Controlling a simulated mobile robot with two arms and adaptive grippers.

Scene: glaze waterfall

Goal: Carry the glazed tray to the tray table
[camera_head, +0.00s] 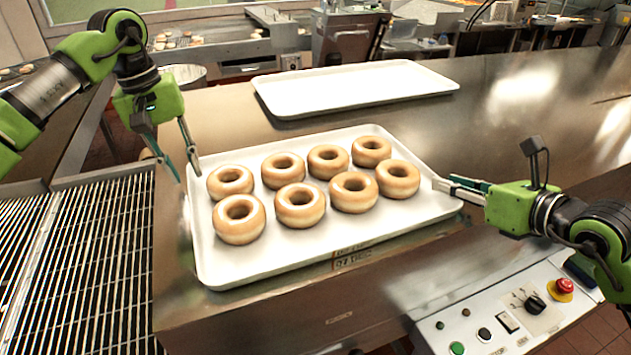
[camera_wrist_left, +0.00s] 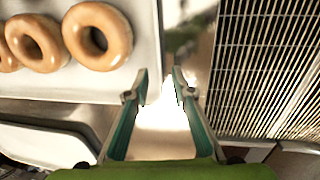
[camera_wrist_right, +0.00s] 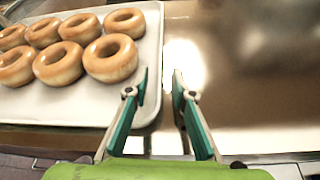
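The white tray (camera_head: 290,262) lies on the steel counter and carries several glazed doughnuts (camera_head: 300,205) in two rows. My left gripper (camera_head: 184,176) is open at the tray's left rim. In the left wrist view the rim lies in line with the gap between its fingers (camera_wrist_left: 160,76). My right gripper (camera_head: 444,181) is open at the tray's right rim. In the right wrist view that rim lines up with the gap between its fingers (camera_wrist_right: 160,74). Contact with the rim cannot be made out. I cannot tell which surface is the tray table.
An empty white tray (camera_head: 355,88) lies behind on the counter (camera_head: 500,125). A wire grate (camera_head: 85,265) is at the left. A control panel (camera_head: 505,315) with buttons is at front right. The counter is clear at right.

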